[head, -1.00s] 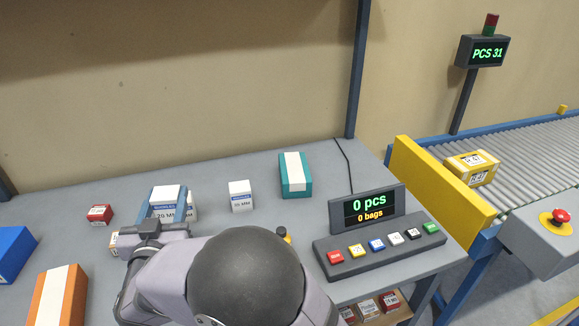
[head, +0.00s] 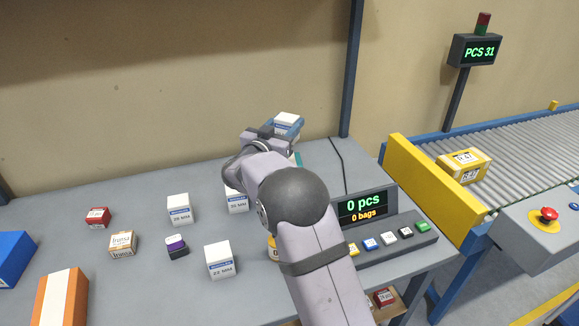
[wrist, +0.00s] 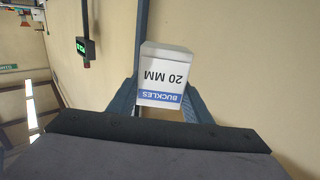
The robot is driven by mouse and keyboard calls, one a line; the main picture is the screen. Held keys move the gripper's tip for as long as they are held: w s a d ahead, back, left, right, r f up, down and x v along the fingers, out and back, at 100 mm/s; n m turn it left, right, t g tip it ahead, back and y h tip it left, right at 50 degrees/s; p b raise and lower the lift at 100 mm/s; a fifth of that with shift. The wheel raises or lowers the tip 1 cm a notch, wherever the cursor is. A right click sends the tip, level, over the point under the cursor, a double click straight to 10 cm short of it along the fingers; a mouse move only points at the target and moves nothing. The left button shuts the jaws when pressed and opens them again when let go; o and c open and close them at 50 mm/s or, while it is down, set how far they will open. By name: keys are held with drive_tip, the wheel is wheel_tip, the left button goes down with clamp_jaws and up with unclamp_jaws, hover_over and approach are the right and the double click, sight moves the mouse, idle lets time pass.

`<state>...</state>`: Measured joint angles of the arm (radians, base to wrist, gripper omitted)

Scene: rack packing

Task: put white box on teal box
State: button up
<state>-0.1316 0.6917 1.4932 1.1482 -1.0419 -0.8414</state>
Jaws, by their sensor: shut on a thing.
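My gripper (head: 284,128) is shut on a white box (head: 287,119) with a blue label band, held raised toward the back of the table. In the wrist view the white box (wrist: 162,75) sits between the two blue fingers, and its face reads "BUCKLES 20 MM" upside down. The teal box (head: 298,158) stands on the table behind my arm; only a small sliver of it shows. The held box appears above it in the head view, but the gap between them cannot be told. The teal box is not visible in the wrist view.
Other white boxes (head: 179,209) stand on the table, one (head: 236,201) close to my arm and one (head: 220,260) nearer the front. Red (head: 97,217), tan (head: 122,243) and purple-black (head: 177,247) boxes are at left. A counter display (head: 364,204) stands right of my arm.

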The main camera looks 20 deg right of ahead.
drive_tip(key=shift+d+r, duration=0.1)
drive_tip(key=shift+d, duration=0.35)
drive_tip(key=shift+f, duration=5)
drive_tip(key=shift+f, duration=0.1)
drive_tip(key=o, duration=1.2)
drive_tip(key=shift+f, duration=0.1)
drive_tip(key=shift+a, duration=0.15)
drive_tip(key=b+v, duration=0.1)
drive_tip(key=v, duration=1.1)
drive_tip(key=shift+r, duration=0.2)
